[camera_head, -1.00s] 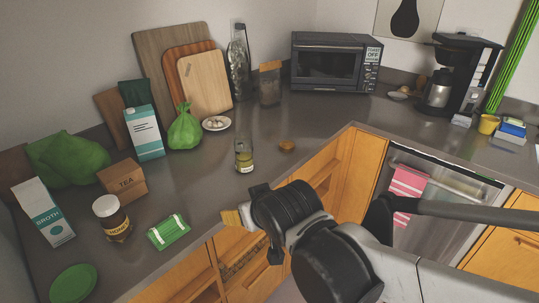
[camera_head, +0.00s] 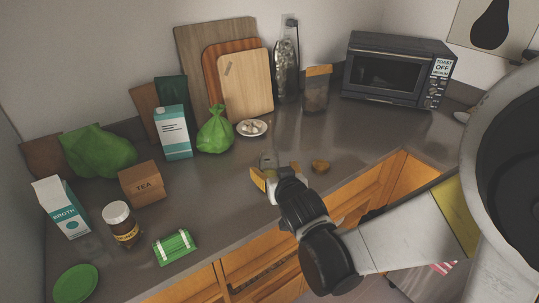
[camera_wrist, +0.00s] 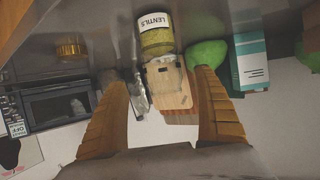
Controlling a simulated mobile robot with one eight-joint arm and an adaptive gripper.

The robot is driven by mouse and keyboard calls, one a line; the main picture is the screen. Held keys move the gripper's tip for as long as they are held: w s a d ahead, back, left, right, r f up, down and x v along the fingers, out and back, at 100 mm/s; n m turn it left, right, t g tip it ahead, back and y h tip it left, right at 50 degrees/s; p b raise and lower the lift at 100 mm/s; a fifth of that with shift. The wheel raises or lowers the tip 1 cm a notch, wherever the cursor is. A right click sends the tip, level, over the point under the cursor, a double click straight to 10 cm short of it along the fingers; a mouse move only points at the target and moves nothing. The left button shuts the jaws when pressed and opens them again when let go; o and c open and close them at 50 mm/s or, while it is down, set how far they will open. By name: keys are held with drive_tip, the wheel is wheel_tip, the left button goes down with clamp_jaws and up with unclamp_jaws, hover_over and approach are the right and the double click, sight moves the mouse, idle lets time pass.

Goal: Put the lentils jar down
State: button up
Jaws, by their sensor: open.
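The lentils jar (camera_wrist: 157,35) stands on the grey counter, with its label facing the wrist camera and yellowish lentils low in the clear glass. In the head view, the jar's upper glass (camera_head: 267,159) shows just behind my gripper (camera_head: 277,177), which hides its lower part. My gripper is open, and its two tan fingers are spread wide in the wrist view (camera_wrist: 161,80). The jar appears in line with the gap between the fingertips, and no finger visibly grips it. A round orange-brown object, perhaps a lid (camera_head: 320,166), lies on the counter to the right.
A tea box (camera_head: 141,185), honey jar (camera_head: 121,224) and green case (camera_head: 175,246) are to the left. The toaster oven (camera_head: 385,76) is at back right. Bare counter lies around the jar.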

drive_tip(key=b+x, duration=0.1)
drive_tip(key=x, duration=0.1)
drive_tip(key=b+x, duration=0.1)
drive_tip(key=x, duration=0.1)
drive_tip(key=shift+w+a+f, duration=0.1)
drive_tip(key=shift+a+f, duration=0.1)
drive_tip(key=shift+f, duration=0.15)
drive_tip(key=shift+w, duration=0.45)
drive_tip(key=c, duration=1.5)
drive_tip(key=shift+r, duration=0.15)
